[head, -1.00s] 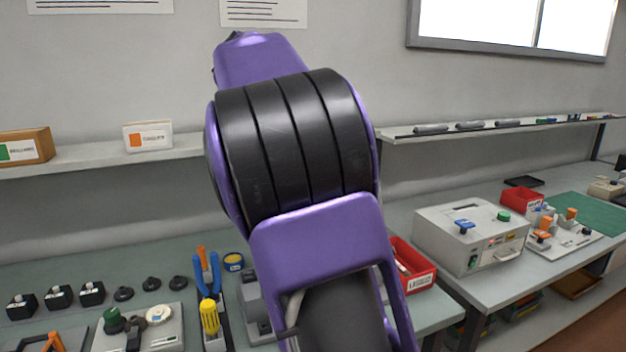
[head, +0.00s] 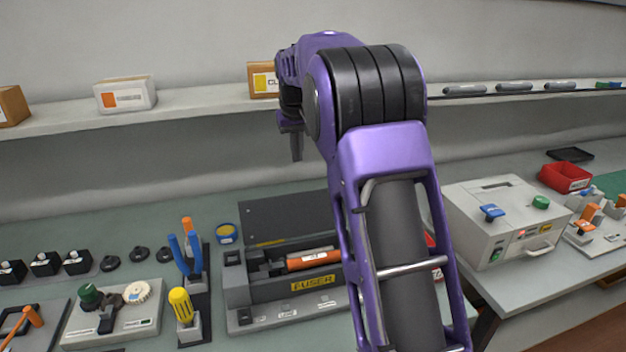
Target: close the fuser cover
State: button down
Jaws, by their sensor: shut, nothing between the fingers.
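The fuser unit (head: 262,290) is a dark grey box with a yellow FUSER label on its front, standing on the bench below and left of my forearm. Its dark cover (head: 284,218) stands open, raised at the back of the box. An orange roller (head: 314,260) shows inside. My arm hides the right end of the fuser and cover. My gripper (head: 297,155) is shut and empty, pointing down in front of the wall, above the cover in the picture and apart from it.
Left of the fuser stand a yellow-handled tool (head: 181,302), blue pliers (head: 186,258) and a board with green and white knobs (head: 112,313). A shelf with boxes (head: 126,94) runs behind. A grey machine (head: 508,215) stands at the right.

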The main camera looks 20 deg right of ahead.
aim_at(293, 212)
notch_tip(293, 212, down, 9)
jog(key=s+g, duration=0.1)
jog(key=s, duration=0.1)
jog(key=shift+m+y+b, duration=0.3)
jog(key=shift+m+b, duration=0.1)
jog(key=shift+b, duration=0.05)
jog(key=shift+f+b, duration=0.15)
jog(key=shift+b, duration=0.2)
dwell(0.4)
